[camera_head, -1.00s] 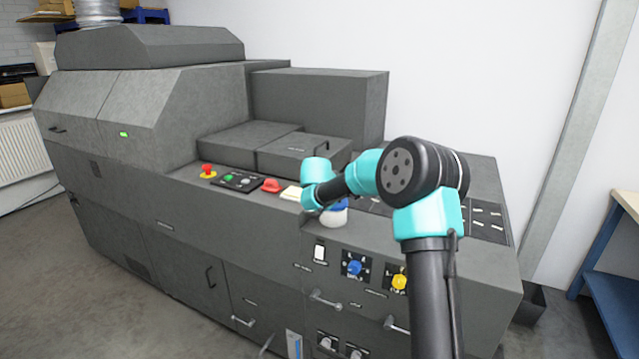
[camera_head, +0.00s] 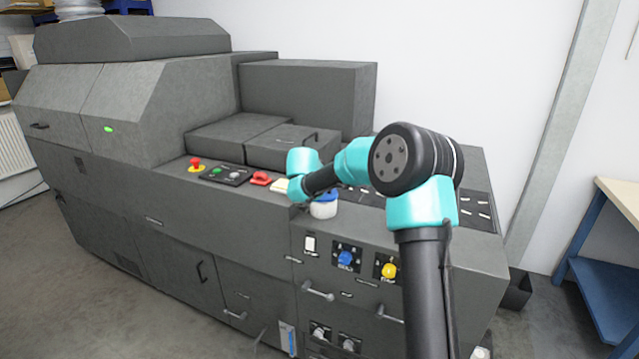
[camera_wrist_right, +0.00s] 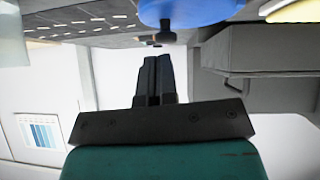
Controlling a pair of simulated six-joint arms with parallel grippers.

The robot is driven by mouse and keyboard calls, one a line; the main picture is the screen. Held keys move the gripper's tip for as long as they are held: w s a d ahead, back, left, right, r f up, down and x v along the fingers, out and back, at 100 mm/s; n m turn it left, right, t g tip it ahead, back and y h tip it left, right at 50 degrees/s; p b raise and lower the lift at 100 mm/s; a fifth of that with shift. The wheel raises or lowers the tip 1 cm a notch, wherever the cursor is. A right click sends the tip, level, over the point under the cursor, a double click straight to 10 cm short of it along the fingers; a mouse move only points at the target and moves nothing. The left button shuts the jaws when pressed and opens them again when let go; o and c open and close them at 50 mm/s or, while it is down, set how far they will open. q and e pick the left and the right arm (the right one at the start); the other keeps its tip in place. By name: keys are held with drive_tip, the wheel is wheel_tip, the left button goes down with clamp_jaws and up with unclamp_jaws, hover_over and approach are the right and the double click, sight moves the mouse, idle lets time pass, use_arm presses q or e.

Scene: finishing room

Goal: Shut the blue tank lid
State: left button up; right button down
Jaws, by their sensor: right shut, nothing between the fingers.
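A small white tank (camera_head: 323,210) with a blue lid (camera_head: 329,197) stands on the front ledge of the grey machine, partly covered by my right arm in the head view. Whether the lid is fully down cannot be told. In the right wrist view the blue lid (camera_wrist_right: 195,10) shows as a broad blue disc, cut by the top edge. My right gripper (camera_wrist_right: 160,62) is shut and empty, its fingertips just short of the blue disc in that picture. In the head view my right gripper is hidden behind its wrist. My left gripper is out of view.
The ledge beside the tank carries a red emergency knob (camera_head: 196,164), a red switch (camera_head: 261,178) and a pale yellow block (camera_head: 281,185). Blue (camera_head: 346,258) and yellow (camera_head: 389,270) knobs are on the front. A raised hatch box (camera_head: 290,148) stands behind. A blue-legged bench (camera_head: 605,270) is at right.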

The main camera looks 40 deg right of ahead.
drive_tip(key=s+v, duration=0.1)
drive_tip(key=v, duration=1.6)
drive_tip(key=shift+r, duration=0.25)
drive_tip(key=shift+s, duration=0.15)
drive_tip(key=s+a+f+n+g+y, duration=0.1)
drive_tip(key=s+a+f+n+y, duration=0.2)
drive_tip(key=f, duration=0.8)
drive_tip(key=s+a+f+n+g+y, duration=0.1)
drive_tip(key=a+f+n+y, duration=0.3)
drive_tip(key=f, duration=0.7)
drive_tip(key=s+a+f+n+g+y, duration=0.15)
drive_tip(key=a+f, duration=0.35)
drive_tip(key=f, duration=0.6)
drive_tip(key=s+a+f+y, duration=0.2)
drive_tip(key=s+a+f, duration=0.1)
drive_tip(key=s+f, duration=0.7)
drive_tip(key=s+a+f+y, duration=0.2)
drive_tip(key=s+a+f, duration=0.2)
drive_tip(key=s+f, duration=0.5)
drive_tip(key=shift+s+a+f+n, duration=0.35)
drive_tip(key=shift+s+n, duration=0.1)
drive_tip(key=shift+s, duration=0.8)
